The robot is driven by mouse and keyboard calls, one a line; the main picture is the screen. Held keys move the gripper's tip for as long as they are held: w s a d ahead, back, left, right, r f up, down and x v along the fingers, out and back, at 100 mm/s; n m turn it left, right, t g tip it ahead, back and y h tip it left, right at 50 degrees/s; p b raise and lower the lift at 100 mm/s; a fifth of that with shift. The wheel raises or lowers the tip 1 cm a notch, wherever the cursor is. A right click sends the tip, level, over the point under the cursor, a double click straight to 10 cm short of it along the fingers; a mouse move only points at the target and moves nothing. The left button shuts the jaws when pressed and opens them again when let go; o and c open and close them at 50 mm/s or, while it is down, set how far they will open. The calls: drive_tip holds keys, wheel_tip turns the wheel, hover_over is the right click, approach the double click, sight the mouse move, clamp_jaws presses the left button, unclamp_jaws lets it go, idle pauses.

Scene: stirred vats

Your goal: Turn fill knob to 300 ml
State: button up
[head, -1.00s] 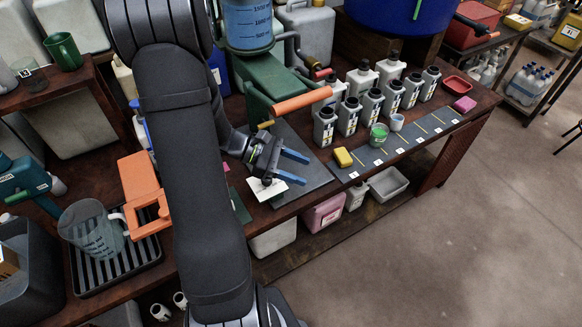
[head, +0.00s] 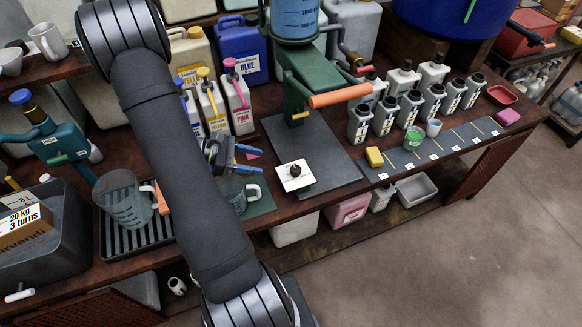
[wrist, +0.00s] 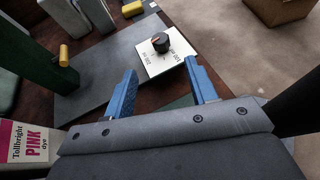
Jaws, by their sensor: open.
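The fill knob (head: 295,171) is a small black round knob on a white square plate (head: 304,184) at the front edge of the bench. In the wrist view the knob (wrist: 160,42) lies beyond my fingertips, with a small reddish mark on top and printed labels on the plate (wrist: 170,60) too small to read surely. My gripper (head: 257,160) has two blue fingers, open and empty. It is left of the knob, apart from it. In the wrist view the gap between the fingertips (wrist: 162,72) faces the plate.
A green dispenser with an orange lever (head: 340,95) stands behind the knob over a dark grey slab (head: 335,150). A glass mug (head: 240,193) stands below my gripper. Dye bottles (head: 238,104) stand behind it. A yellow sponge (head: 374,156) lies right of the slab.

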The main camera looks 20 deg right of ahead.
sight(294, 169)
drive_tip(key=x, duration=1.1)
drive_tip(key=shift+s+d+f, duration=0.1)
drive_tip(key=shift+d+f, duration=0.2)
drive_tip(key=c, duration=1)
